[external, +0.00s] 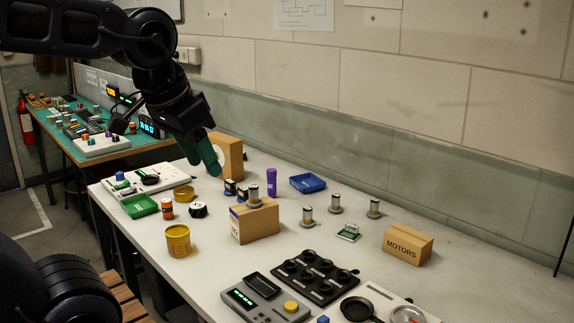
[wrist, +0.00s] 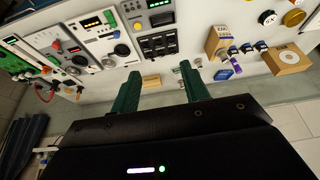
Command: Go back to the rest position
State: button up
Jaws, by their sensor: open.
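My gripper (external: 203,156) hangs over the far left part of the white bench (external: 207,243), its green fingers pointing down. In the wrist view my gripper (wrist: 160,85) has its two green fingers apart with nothing between them. In the external view the fingers overlap near a cardboard box with a round hole (external: 228,152), and I cannot tell whether they touch it. The gap to the small parts below is also hard to judge.
A cardboard block (external: 258,224), purple cylinder (external: 271,182), yellow tub (external: 178,240), blue tray (external: 307,182) and green tray (external: 139,206) stand around. A MOTORS box (external: 407,246) and black socket tray (external: 315,278) are to the right. Air above the bench is free.

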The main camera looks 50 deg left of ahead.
jog(key=shift+s+d, duration=0.3)
jog(key=shift+s, duration=0.55)
